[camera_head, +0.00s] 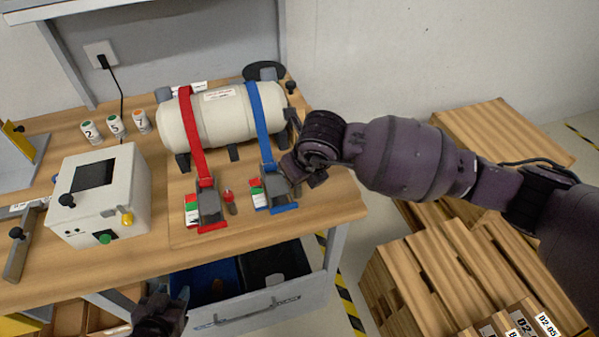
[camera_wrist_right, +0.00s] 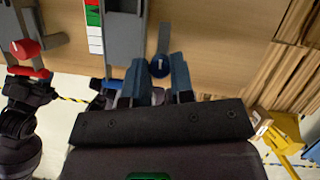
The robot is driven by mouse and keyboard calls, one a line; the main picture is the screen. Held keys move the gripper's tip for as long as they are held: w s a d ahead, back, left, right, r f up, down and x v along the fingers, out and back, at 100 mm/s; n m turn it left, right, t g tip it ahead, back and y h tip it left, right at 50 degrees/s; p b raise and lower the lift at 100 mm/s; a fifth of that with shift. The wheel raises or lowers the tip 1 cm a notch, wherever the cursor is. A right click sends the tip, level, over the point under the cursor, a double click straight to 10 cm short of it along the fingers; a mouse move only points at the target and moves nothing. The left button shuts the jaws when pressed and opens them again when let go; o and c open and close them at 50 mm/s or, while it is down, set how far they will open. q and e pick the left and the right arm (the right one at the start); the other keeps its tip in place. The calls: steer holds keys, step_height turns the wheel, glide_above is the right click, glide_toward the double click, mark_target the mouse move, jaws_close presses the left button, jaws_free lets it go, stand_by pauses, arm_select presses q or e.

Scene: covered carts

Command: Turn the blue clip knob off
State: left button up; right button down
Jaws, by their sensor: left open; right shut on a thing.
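The blue clip (camera_head: 276,188) ends the blue strap (camera_head: 258,118) on the tabletop; its grey body (camera_wrist_right: 123,25) shows in the right wrist view. Beside it is a green, red and white label (camera_wrist_right: 94,25). The blue knob (camera_wrist_right: 159,67), with a grey bar reaching away from it, is between the fingers of my right gripper (camera_wrist_right: 160,82), which is shut on it. In the head view my right gripper (camera_head: 305,174) is beside the blue clip and hides this knob. My left gripper (camera_head: 160,312) is open and empty at the bottom, in front of the table.
A cream tank (camera_head: 220,116) lies under the blue strap and a red strap (camera_head: 190,130). The red clip (camera_head: 209,208) and red knob (camera_head: 229,196) are left of the blue clip. A white box (camera_head: 98,195) stands farther left. Wooden crates (camera_head: 440,275) are at right.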

steer(key=c, duration=1)
jaws_free()
steer(key=shift+r, duration=0.1)
steer(key=v, duration=1)
steer(key=shift+s+d+r, duration=0.1)
steer(key=shift+s+r, duration=0.05)
steer(key=shift+r, duration=0.1)
